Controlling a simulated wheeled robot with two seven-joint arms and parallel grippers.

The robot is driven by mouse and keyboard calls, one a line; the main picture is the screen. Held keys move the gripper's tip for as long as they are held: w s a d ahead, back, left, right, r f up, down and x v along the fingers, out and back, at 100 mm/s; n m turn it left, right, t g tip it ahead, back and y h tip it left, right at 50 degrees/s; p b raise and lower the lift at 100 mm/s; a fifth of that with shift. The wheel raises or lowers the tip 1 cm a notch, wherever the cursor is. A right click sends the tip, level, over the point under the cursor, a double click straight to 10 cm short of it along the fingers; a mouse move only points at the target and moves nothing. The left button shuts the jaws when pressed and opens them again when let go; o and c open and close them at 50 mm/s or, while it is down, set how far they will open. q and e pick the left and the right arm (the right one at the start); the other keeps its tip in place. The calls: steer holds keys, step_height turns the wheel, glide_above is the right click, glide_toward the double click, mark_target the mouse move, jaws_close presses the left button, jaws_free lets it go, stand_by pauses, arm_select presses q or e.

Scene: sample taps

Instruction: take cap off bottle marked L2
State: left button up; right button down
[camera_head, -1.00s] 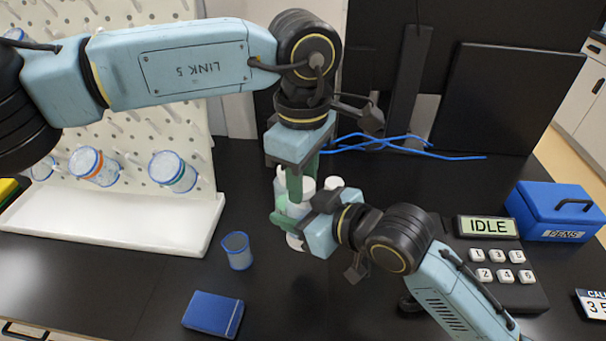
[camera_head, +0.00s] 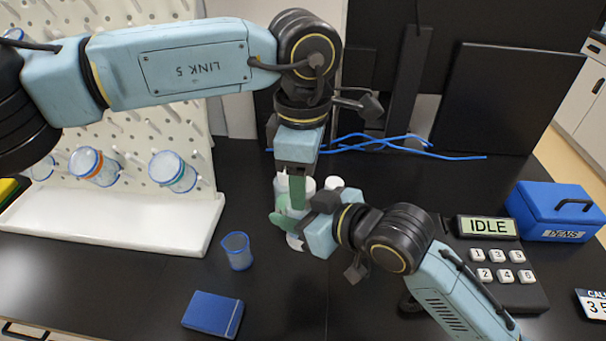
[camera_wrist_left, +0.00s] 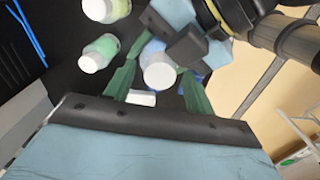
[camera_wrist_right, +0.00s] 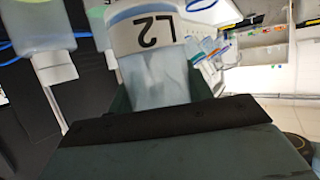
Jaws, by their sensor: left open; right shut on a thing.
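The bottle marked L2 (camera_wrist_right: 150,50) is a pale translucent bottle with a black-lettered white label in the right wrist view. My right gripper (camera_head: 296,224) is shut on its body, which mostly hides it in the head view. Its round white cap (camera_wrist_left: 160,73) shows in the left wrist view. My left gripper (camera_head: 297,198) comes from above and is open. Its two green fingers stand on either side of the cap, with visible gaps. Whether a fingertip touches the cap I cannot tell.
Other white-capped bottles (camera_wrist_left: 99,52) stand close beside L2. A blue-rimmed cup (camera_head: 237,252) and blue box (camera_head: 213,314) lie front left. A pegboard with cups stands over a white tray (camera_head: 120,228). A keypad (camera_head: 500,268) and blue pens box (camera_head: 556,210) are right.

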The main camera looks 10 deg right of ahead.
arm_select(q)
steer(key=shift+r, duration=2.35)
step_height(320, 180, up, 2)
steer(key=m, duration=0.2)
steer(key=shift+r+m, duration=0.2)
steer(key=shift+m, duration=0.1)
steer(key=shift+r, duration=0.25)
steer(key=shift+f+m, duration=0.15)
steer(key=shift+m, duration=0.25)
step_height(320, 180, down, 7)
steer(key=shift+f, duration=0.2)
steer(key=shift+c, duration=0.5)
steer(key=c, duration=0.9)
steer(key=shift+n, duration=1.5)
steer(key=shift+c, duration=0.2)
